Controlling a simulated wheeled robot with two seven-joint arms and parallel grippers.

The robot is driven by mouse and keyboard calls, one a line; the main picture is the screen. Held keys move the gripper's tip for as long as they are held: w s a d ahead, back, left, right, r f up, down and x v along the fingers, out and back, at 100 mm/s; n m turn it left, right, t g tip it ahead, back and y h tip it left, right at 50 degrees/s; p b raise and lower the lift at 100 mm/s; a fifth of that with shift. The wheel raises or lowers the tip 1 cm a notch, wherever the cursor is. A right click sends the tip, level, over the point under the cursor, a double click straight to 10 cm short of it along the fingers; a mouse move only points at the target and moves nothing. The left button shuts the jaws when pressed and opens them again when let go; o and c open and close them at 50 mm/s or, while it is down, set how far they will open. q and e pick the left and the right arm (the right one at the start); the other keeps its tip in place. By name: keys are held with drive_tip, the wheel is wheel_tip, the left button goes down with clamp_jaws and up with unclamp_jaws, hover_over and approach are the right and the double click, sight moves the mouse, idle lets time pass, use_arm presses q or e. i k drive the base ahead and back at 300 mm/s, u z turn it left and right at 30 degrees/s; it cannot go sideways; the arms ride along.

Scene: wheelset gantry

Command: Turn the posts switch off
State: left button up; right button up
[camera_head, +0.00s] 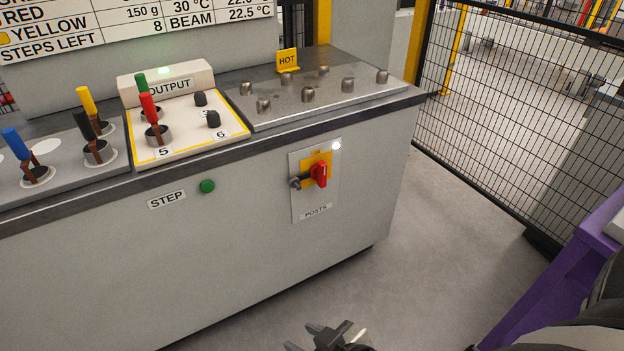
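The posts switch (319,173) is a red rotary handle on a yellow square, on a grey plate (326,199) labelled POSTS on the cabinet front. A small white lamp (336,145) at the plate's top right is lit. My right gripper (328,332) is low at the bottom edge, below the switch and apart from it. It is partly cut off, and its finger opening is unclear. My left gripper is not in view.
A green button (207,186) by a STEP label sits left of the switch. On the cabinet top are coloured-handled plugs, an OUTPUT box (166,83), metal posts and a HOT sign (287,61). A mesh fence (490,110) stands at right. The floor before the switch is clear.

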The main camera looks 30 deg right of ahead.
sight(318, 172)
drive_tip(key=z, duration=0.65)
drive_tip(key=i, duration=0.85)
